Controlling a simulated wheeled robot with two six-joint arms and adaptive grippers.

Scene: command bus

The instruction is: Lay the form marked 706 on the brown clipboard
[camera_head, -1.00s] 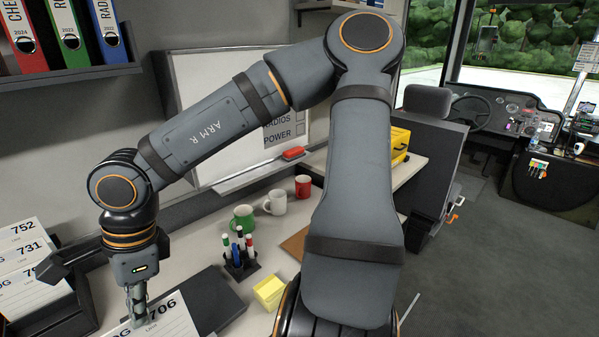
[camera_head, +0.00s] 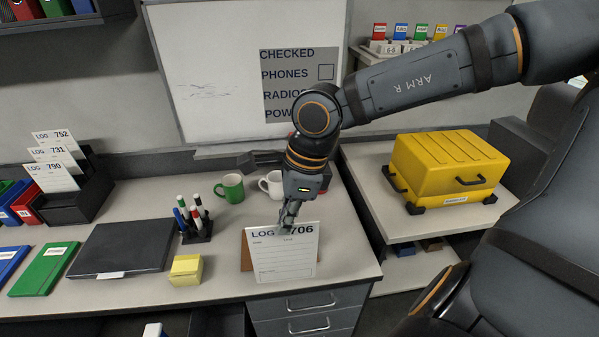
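The white form marked 706 (camera_head: 284,262) hangs by its top edge from my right gripper (camera_head: 287,226), which is shut on it. The form is held in front of the brown clipboard (camera_head: 246,254), near the desk's right front corner. I cannot tell whether the form touches the clipboard. My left gripper is not in view.
A green mug (camera_head: 230,188) and a white mug (camera_head: 272,185) stand behind the form. A pen holder (camera_head: 197,230), yellow notes (camera_head: 186,268) and a black laptop-like slab (camera_head: 124,248) lie to the left. A yellow case (camera_head: 448,165) sits on the right counter.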

